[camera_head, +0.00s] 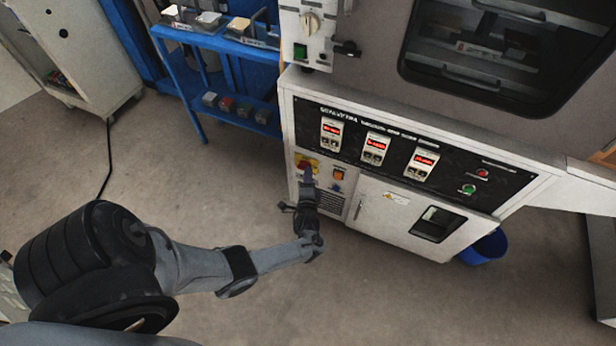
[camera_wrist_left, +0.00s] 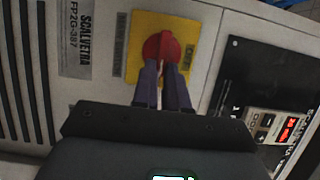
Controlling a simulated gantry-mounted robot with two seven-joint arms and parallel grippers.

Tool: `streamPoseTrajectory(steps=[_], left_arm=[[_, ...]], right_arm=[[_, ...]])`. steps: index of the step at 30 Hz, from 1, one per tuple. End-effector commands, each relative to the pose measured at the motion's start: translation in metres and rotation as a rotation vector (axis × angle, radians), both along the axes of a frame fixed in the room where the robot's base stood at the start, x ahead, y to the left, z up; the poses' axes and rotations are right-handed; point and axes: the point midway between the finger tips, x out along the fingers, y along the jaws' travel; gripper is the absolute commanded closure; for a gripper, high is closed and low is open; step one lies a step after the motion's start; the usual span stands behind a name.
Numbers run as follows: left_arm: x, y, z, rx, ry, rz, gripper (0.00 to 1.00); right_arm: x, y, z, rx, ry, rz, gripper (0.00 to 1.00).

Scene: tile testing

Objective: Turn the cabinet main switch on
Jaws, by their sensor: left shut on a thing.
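The cabinet (camera_head: 375,210) stands right of centre in the head view. Its main switch (camera_head: 303,162) is a red rotary knob on a yellow plate at the left of the front, partly hidden by my gripper. In the left wrist view the red knob (camera_wrist_left: 160,46) sits on the yellow plate (camera_wrist_left: 136,62). My left gripper (camera_head: 307,176) is at the switch, and in the wrist view its two fingers (camera_wrist_left: 163,72) are closed on the knob's grip, hiding part of it. My right gripper is not in view.
The black panel (camera_head: 400,146) has several lit red displays, plus a red and a green button. An orange switch (camera_head: 338,174) sits just right of the main switch. A blue shelf (camera_head: 228,115) stands behind left. A blue bin (camera_head: 485,248) is at right. Floor left of the cabinet is open.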

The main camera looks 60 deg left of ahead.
Motion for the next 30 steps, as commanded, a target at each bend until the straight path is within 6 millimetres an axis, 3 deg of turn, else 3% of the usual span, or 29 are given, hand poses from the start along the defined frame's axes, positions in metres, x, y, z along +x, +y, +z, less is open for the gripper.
streamPoseTrajectory(steps=[13, 14, 18, 30], left_arm=[[-0.0003, 0.0000, -0.0011, 0.006, 0.008, -0.001, 1.00], [-0.0003, 0.0000, -0.0011, 0.006, 0.008, -0.001, 0.83], [-0.0004, 0.0000, -0.0010, 0.006, 0.007, -0.001, 0.62], [-0.0035, -0.0047, 0.0001, 0.006, 0.007, 0.000, 0.62]], right_arm=[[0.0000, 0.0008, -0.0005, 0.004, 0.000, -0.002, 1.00], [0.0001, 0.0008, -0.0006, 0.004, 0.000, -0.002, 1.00], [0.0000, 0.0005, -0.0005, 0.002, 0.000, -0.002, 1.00], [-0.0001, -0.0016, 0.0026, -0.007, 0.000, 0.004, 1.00]])
